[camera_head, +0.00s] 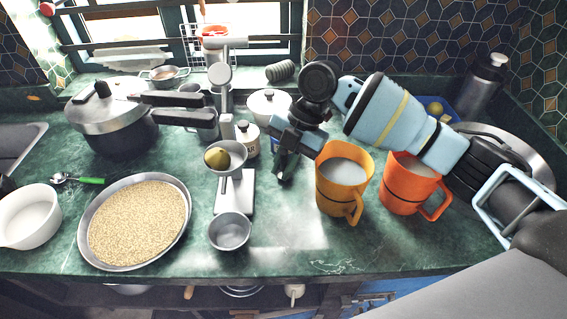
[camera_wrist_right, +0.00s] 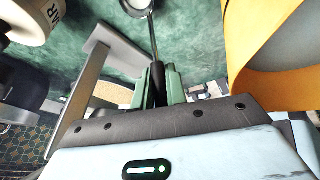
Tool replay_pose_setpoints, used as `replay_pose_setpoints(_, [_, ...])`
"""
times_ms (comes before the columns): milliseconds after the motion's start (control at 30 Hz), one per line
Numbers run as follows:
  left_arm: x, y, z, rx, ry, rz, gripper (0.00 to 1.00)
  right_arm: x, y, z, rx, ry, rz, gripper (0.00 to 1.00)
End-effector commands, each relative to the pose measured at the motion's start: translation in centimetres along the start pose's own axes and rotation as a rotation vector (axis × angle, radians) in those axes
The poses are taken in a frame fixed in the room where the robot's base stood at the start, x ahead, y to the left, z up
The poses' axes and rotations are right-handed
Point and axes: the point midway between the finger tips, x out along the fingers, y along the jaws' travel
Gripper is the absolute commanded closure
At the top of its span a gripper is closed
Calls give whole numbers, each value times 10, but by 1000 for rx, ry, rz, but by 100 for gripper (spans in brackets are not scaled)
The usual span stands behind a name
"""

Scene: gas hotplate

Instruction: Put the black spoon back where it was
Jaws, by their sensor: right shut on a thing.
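My right gripper (camera_head: 285,172) is above the green marble counter, left of the yellow mug. In the right wrist view its fingers (camera_wrist_right: 160,84) are shut on the dark handle of the black spoon (camera_wrist_right: 157,80). The spoon's thin metal neck runs up the picture to a rounded end (camera_wrist_right: 137,5), partly cut off by the top edge. In the head view the gripper mostly hides the spoon, and I cannot tell whether it touches the counter. My left gripper is not in view.
A yellow mug (camera_head: 341,190) and an orange mug (camera_head: 405,188) stand right of the gripper. Left are a metal stand (camera_head: 237,190) with bowls, a grain-filled pan (camera_head: 188,219), a pressure cooker (camera_head: 111,128) and a green-handled spoon (camera_head: 90,181). Bare counter lies in front of the gripper.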

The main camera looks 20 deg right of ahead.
Motion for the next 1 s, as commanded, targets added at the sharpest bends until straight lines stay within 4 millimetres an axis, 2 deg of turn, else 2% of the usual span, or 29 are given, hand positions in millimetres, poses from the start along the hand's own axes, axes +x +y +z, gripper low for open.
replay_pose_setpoints(367, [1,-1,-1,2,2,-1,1,3,0,1,-1,0,2,100])
replay_pose_setpoints(400, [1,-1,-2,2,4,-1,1,2,0,1,-1,0,2,81])
replay_pose_setpoints(533, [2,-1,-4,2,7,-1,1,2,0,1,-1,0,2,64])
replay_pose_setpoints(833, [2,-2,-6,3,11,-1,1,1,0,0,-1,-1,2,64])
replay_pose_setpoints(1000, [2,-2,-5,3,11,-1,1,-14,1,0,0,-3,4,64])
